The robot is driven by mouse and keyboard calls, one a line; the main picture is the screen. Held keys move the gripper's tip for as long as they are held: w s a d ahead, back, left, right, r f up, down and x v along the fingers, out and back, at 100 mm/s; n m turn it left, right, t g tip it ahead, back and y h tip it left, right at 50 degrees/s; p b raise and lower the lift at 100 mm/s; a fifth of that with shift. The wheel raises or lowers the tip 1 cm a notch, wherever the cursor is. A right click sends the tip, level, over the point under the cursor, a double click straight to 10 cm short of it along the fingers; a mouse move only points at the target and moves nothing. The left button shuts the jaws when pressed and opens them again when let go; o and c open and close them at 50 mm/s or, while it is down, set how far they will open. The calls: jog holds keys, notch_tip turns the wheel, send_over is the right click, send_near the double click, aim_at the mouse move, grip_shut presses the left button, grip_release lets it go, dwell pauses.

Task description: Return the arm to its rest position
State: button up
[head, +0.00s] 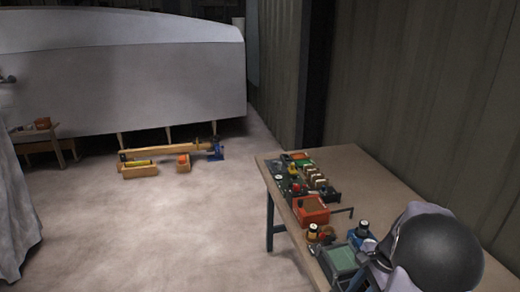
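Part of my arm shows at the bottom right of the head view, with a large dark rounded joint and pale grey shells. It is over the near part of the workbench (385,180) and covers some of its top. I cannot make out my gripper or its fingers in this view, so what it holds, if anything, is hidden.
The bench carries a red-orange box (311,210), a green-topped box (341,260) and several small tools and jars along its left side. Its far right top is bare. A corrugated wall (415,90) runs behind. A pale hull (130,80) and timber (155,152) lie beyond open floor.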

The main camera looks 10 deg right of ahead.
jog(key=s+a+n+h, duration=0.1)
jog(key=s+a+n, duration=0.2)
jog(key=a+n, duration=0.3)
jog(key=s+a+n+h, duration=0.1)
jog(key=s+a+n, duration=0.2)
jog(key=a+n, duration=0.3)
jog(key=s+a+n+g, duration=0.1)
jog(key=s+a+n, duration=0.1)
jog(key=a+n, duration=0.5)
jog(key=a, duration=0.2)
jog(key=shift+s+a+h, duration=0.3)
jog(key=shift+s+h, duration=0.1)
notch_tip(320, 180, down, 43)
jog(key=b, duration=4.3)
notch_tip(320, 180, up, 36)
jog(key=p, duration=3.5)
jog(key=shift+f+p, duration=0.15)
jog(key=shift+p, duration=0.2)
